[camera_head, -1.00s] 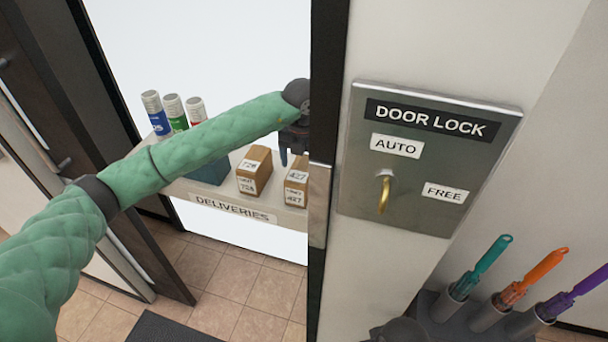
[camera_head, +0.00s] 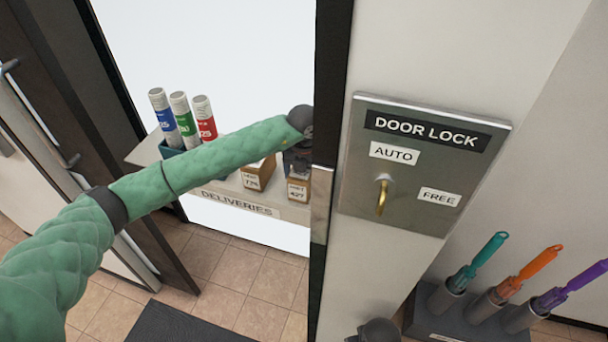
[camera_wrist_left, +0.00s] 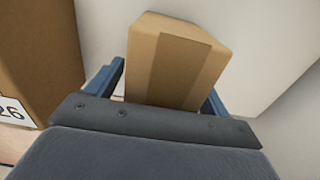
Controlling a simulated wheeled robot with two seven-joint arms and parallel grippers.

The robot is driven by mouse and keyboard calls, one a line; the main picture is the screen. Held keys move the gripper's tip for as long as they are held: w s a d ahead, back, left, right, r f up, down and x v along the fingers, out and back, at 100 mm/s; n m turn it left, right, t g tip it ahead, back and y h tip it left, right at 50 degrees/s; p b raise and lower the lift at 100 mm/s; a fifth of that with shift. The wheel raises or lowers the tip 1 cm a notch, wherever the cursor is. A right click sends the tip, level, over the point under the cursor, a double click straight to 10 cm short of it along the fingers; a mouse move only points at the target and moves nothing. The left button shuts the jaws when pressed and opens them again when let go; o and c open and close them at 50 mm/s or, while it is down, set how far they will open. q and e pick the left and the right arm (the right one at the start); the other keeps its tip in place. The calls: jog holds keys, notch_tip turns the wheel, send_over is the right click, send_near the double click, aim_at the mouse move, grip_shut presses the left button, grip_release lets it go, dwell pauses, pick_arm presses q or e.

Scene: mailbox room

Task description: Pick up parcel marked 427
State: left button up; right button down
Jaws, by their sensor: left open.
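The parcel marked 427 (camera_head: 298,191) is a small brown box at the right end of the deliveries shelf, with its upper part hidden by my left gripper (camera_head: 297,164). In the left wrist view the parcel (camera_wrist_left: 172,62) stands between the two blue fingers of my left gripper (camera_wrist_left: 165,80), its taped top facing the camera. The fingers are open, one on each side of the box. I cannot tell whether either finger touches it. My right gripper is not in view.
A second brown parcel (camera_head: 256,176) stands just left; its label ends in 26 in the wrist view (camera_wrist_left: 38,60). Several labelled tubes (camera_head: 182,121) stand further left on the shelf (camera_head: 240,203). The door lock panel (camera_head: 420,165) and brushes (camera_head: 525,272) are at right.

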pick_arm(q)
jog(key=c, duration=1.4)
jog(key=shift+c, duration=0.4)
